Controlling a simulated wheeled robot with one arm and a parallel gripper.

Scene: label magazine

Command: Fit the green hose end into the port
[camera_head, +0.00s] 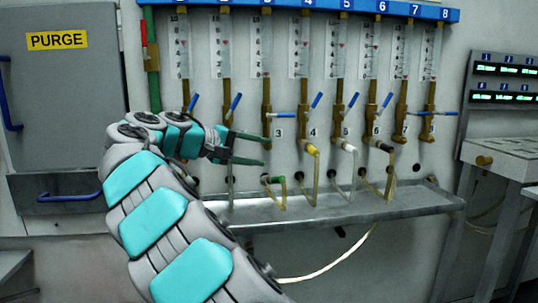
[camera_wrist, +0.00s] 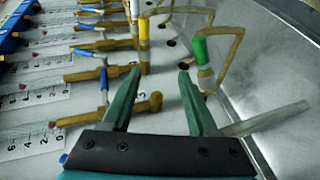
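The green hose end (camera_head: 274,180) sits low on the wall just above the metal tray, below the label 3, on a tan hose. It also shows in the wrist view (camera_wrist: 201,52), beyond my right finger. The brass port (camera_wrist: 155,101) beside the label 3 has nothing fitted in it; in the wrist view it appears between my fingers. My gripper (camera_head: 266,152) is open and empty, its fingertips above and to the left of the green end in the head view. Its two green fingers (camera_wrist: 160,72) are spread wide, touching neither hose end as far as I can see.
Yellow (camera_head: 312,149), white (camera_head: 349,147) and black (camera_head: 383,147) hose ends are on ports to the right. Blue valve levers (camera_head: 317,100) stick out above the ports. The metal tray (camera_head: 400,207) runs below. A pale tube (camera_wrist: 268,118) lies by my right finger.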

